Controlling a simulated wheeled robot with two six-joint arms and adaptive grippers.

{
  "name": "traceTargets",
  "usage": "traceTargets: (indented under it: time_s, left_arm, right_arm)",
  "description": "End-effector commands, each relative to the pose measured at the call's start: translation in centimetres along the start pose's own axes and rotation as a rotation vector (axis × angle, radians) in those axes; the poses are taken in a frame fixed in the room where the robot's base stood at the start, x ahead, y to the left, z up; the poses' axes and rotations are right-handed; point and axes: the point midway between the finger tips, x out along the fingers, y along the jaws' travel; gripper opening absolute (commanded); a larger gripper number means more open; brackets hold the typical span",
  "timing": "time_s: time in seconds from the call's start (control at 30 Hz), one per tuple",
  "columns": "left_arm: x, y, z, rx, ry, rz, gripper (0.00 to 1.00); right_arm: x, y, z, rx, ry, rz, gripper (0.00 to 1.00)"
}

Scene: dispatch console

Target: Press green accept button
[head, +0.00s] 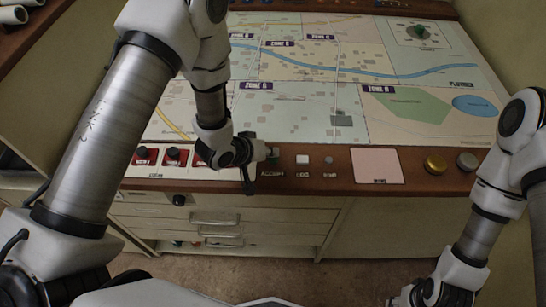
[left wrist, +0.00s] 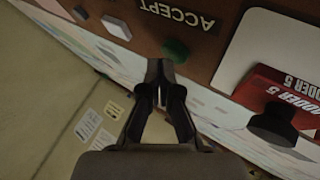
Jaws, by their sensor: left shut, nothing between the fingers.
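The green accept button (left wrist: 175,50) shows in the left wrist view, on the brown console strip beside the word ACCEPT (left wrist: 177,13). My left gripper (left wrist: 160,72) is shut and empty, its tips just short of the button in that picture. I cannot tell whether they touch. In the head view my left gripper (head: 271,153) is over the strip above the ACCEPT label (head: 272,172), and it largely hides the button. My right gripper (head: 422,296) is low at the right, cut by the bottom edge, its fingers not clear.
A white button (head: 302,159) and a small grey one (head: 329,160) sit to the right. Red-marked ladder controls (head: 174,157) lie left. A pink pad (head: 377,166), a yellow button (head: 435,163) and a grey knob (head: 467,161) are farther right. The map (head: 300,100) lies behind.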

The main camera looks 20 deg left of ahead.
Motion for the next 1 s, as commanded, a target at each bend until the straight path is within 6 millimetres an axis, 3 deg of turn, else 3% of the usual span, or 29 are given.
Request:
traceTargets:
  time_s: [1.0]
  left_arm:
    - [0.47,-0.35,0.37,0.000,-0.001,0.000,0.00]
  right_arm:
    - [0.35,0.00,0.00,0.000,0.000,0.000,0.40]
